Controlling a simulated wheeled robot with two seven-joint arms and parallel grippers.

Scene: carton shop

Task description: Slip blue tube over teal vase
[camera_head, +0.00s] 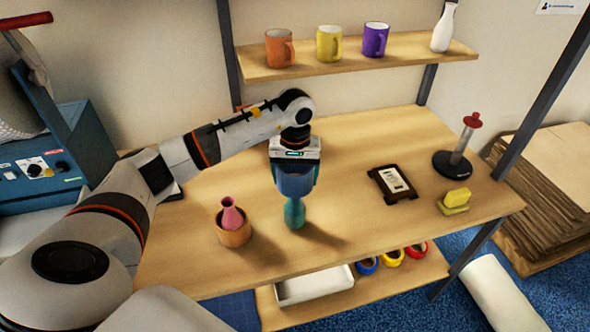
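The teal vase (294,215) stands upright on the wooden table, in the middle of the view. My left gripper (296,176) points straight down above it and is shut on the blue tube (296,186). The tube is upright and in line with the vase. Its lower edge hides the top of the vase, so I cannot tell whether the tube is just above the neck or around it. The vase's lower body shows below the tube. My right gripper is not in view.
A pink vase (231,214) stands inside an orange tube (235,236) to the left. A dark framed card (392,184), a yellow block (457,197) and a red-topped dispenser (460,145) are to the right. Mugs (328,43) stand on the shelf above. The table's front middle is clear.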

